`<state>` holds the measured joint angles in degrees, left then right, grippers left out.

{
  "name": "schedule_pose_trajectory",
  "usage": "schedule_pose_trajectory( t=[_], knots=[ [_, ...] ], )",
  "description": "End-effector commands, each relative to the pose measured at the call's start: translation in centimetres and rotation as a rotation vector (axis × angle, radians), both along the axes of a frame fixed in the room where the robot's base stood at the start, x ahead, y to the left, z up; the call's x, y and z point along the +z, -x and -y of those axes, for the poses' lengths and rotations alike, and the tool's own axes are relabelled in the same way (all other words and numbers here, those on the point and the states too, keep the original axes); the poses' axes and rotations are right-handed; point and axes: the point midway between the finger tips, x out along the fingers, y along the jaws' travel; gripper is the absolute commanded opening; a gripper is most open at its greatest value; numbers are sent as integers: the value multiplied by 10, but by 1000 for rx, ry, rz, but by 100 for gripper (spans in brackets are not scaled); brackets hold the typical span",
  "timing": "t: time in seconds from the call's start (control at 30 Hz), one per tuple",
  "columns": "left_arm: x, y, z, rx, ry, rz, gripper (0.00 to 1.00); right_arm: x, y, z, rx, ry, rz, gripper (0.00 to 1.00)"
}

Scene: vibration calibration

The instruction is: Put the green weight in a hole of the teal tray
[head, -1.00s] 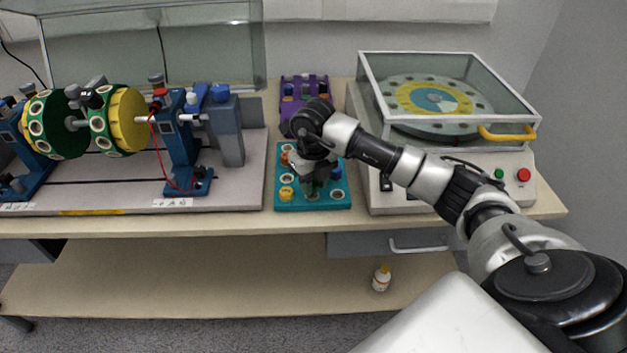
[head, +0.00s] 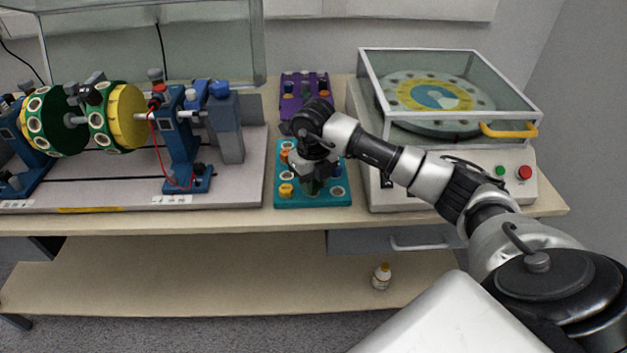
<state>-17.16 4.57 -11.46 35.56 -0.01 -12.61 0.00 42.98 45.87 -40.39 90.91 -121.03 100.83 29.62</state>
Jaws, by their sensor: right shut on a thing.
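The teal tray (head: 312,202) lies on the bench in the middle of the head view. It has several holes, some with orange, yellow and blue weights in them. My right gripper (head: 313,188) points down over the middle of the tray and is shut on the green weight (head: 316,187), which shows only as a dark green patch between the fingers. Whether the weight's lower end is in a hole or above it I cannot tell, as the gripper hides it. My left gripper is not in view.
A purple tray (head: 303,103) with weights stands behind the teal tray. A rotor machine (head: 120,118) is on the left. A glass-covered turntable box (head: 455,172) stands close on the right. A small bottle (head: 381,277) is on the lower shelf.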

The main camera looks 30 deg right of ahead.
Motion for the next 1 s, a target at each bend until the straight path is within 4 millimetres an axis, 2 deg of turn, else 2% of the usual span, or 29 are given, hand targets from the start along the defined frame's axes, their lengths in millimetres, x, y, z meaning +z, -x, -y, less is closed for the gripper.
schedule_pose_trajectory(
  t=[0.67,0.7,0.87,1.0],
  knots=[
    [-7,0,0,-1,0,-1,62,-10,0,0,0,0,-1,10],
    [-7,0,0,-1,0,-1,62,-10,0,0,0,0,-1,36],
    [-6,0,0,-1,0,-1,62,-9,0,0,0,0,-1,61],
    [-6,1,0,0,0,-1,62,-9,0,0,0,0,0,61]
  ],
)
